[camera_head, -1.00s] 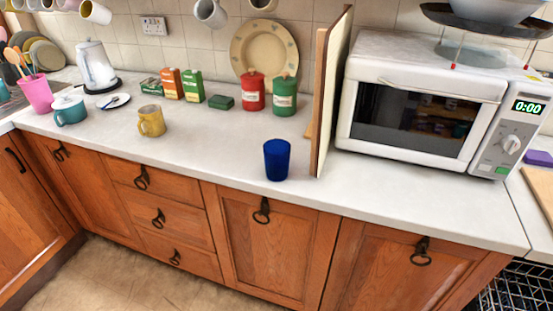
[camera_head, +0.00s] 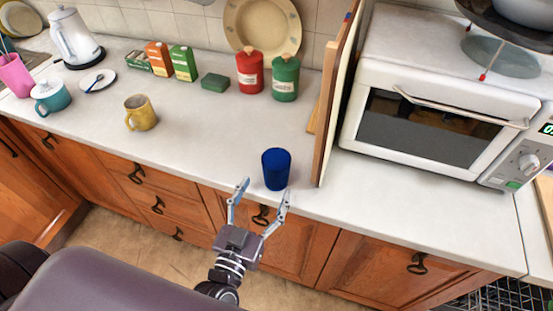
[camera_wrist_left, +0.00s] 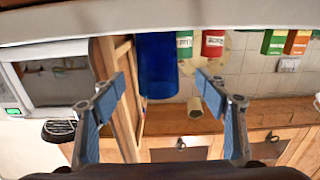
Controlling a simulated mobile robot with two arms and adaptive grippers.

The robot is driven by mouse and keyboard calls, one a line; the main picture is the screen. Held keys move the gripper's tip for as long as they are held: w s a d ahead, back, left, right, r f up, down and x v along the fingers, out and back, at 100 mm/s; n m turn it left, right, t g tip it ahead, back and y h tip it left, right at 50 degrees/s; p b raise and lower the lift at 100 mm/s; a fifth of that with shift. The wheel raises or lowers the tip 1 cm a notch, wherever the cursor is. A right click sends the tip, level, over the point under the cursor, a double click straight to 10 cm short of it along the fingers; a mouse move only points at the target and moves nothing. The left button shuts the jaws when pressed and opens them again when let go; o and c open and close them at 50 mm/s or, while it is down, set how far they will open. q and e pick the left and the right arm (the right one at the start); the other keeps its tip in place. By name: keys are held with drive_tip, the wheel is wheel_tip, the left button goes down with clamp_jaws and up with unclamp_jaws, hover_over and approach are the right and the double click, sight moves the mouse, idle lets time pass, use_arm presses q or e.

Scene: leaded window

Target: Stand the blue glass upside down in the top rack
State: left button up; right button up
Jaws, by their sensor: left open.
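The blue glass (camera_head: 276,169) stands upright on the white counter near its front edge, just left of an upright wooden board. My left gripper (camera_head: 265,190) is open and empty in front of the glass, its fingers pointing towards it. In the left wrist view, which is upside down, the blue glass (camera_wrist_left: 158,65) shows between and beyond the two open fingers (camera_wrist_left: 160,86). A dark wire rack (camera_head: 512,296) shows only in part at the lower right corner of the head view. My right gripper is not in view.
The upright board (camera_head: 340,95) stands close to the right of the glass, with the microwave (camera_head: 440,100) beyond it. A yellow mug (camera_head: 141,113), red canister (camera_head: 250,72) and green canister (camera_head: 285,78) stand on the counter.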

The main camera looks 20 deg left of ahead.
sight(280, 159)
use_arm(q)
drive_tip(key=shift+w+r, duration=0.35)
drive_tip(key=shift+w, duration=0.35)
drive_tip(key=w, duration=0.1)
drive_tip(key=w+p, duration=0.1)
drive_tip(key=w, duration=0.1)
drive_tip(key=w+p, duration=0.1)
drive_tip(key=w, duration=0.1)
drive_tip(key=shift+d+f, duration=0.1)
drive_tip(key=shift+d, duration=0.2)
drive_tip(key=shift+w+f, duration=0.1)
drive_tip(key=shift+w, duration=0.5)
drive_tip(key=c, duration=1.4)
drive_tip(key=shift+c, duration=0.7)
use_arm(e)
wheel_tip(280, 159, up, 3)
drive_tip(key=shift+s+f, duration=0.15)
use_arm(q)
drive_tip(key=shift+p, duration=0.4)
